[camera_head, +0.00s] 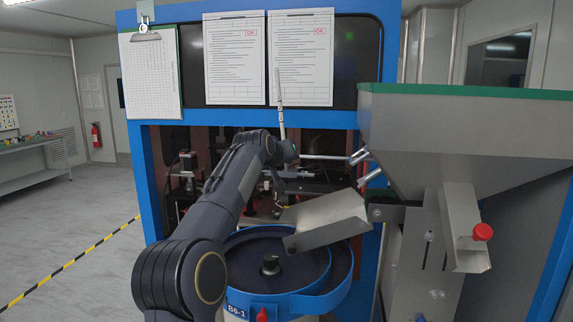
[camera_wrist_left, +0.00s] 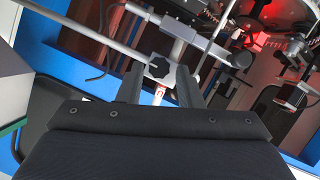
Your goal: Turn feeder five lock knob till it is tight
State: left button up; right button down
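In the left wrist view, a black lobed knob (camera_wrist_left: 158,67) sits on a pale clamp block where metal rods cross. My left gripper (camera_wrist_left: 160,70) has its two dark fingers apart, one on each side of the knob's outline, with a gap showing on both sides. I cannot tell how deep the knob lies between the fingertips. In the head view my left arm reaches up from the bottom to the rods inside the blue frame; the gripper and the knob are not clearly visible there. My right gripper is in neither view.
A blue-rimmed bowl feeder (camera_head: 318,299) labelled B6-1 stands below my arm, with a metal chute (camera_head: 325,218) above it. A steel hopper (camera_head: 455,135) with a red knob (camera_head: 482,232) fills the right. Papers (camera_head: 234,60) hang on the blue frame. Open floor lies left.

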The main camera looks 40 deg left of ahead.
pick_arm(q)
jog(key=b+v, duration=0.1)
jog(key=v, duration=0.4)
jog(key=shift+s+d+b, duration=0.15)
jog(key=shift+s+b, duration=0.15)
jog(key=shift+s, duration=0.05)
jog(key=s+d+f+m+g+h+b, duration=0.1)
jog(key=s+d+f+m+g+h, duration=0.6)
jog(key=s+d+f, duration=2.4)
notch_tip(320, 180, down, 4)
jog(key=s+h, duration=0.1)
jog(key=s, duration=0.1)
jog(key=shift+s+d+h, duration=0.3)
jog(key=shift+s, duration=0.1)
